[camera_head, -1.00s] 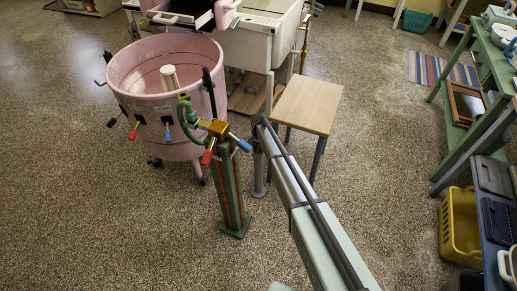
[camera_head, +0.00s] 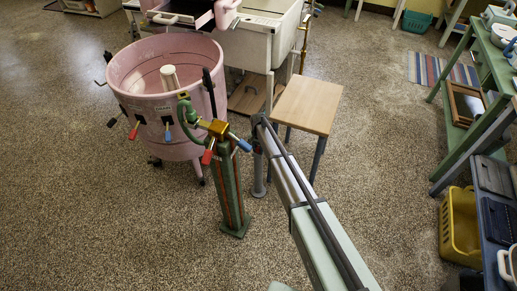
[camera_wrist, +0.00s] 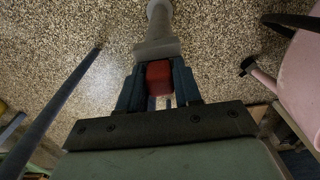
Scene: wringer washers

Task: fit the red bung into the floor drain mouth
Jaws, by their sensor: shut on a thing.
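The red bung (camera_wrist: 158,75) shows in the wrist view between the two dark fingers of my gripper (camera_wrist: 158,88), which is shut on it. A grey upright pipe with a wider collar (camera_wrist: 157,49), which I take for the floor drain mouth, lies just beyond the bung. The bung overlaps the collar's near edge in the picture. I cannot tell whether they touch or whether the bung is in the opening. In the head view the grey pipe (camera_head: 259,178) stands on the floor below the end of my arm; the bung is hidden there.
A green post (camera_head: 231,190) with a brass tap block and red and blue handles (camera_head: 216,129) stands close left of my arm. A pink washer tub (camera_head: 165,95) is behind it. A wooden stool (camera_head: 307,105) stands close right. The front left floor is clear.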

